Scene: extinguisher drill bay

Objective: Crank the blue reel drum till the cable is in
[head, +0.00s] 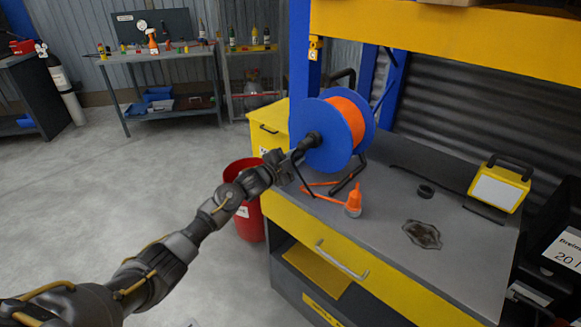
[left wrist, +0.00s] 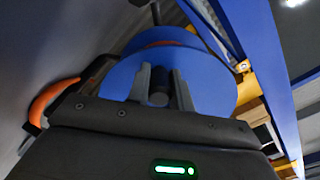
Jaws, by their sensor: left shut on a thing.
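The blue reel drum (head: 328,128) stands upright on a dark frame on the grey workbench (head: 385,225), with orange cable (head: 350,108) wound between its flanges. A loose length of orange cable (head: 322,185) lies on the bench, by an orange plug-like piece (head: 354,196). My left gripper (head: 300,150) is at the near face of the drum, shut on the dark crank knob. In the left wrist view the fingers sit on either side of the crank knob (left wrist: 158,98), before the blue flange (left wrist: 118,76). The right gripper is not in view.
A blue post (head: 301,60) rises close behind the drum. A red bin (head: 247,210) stands on the floor, left of the bench.

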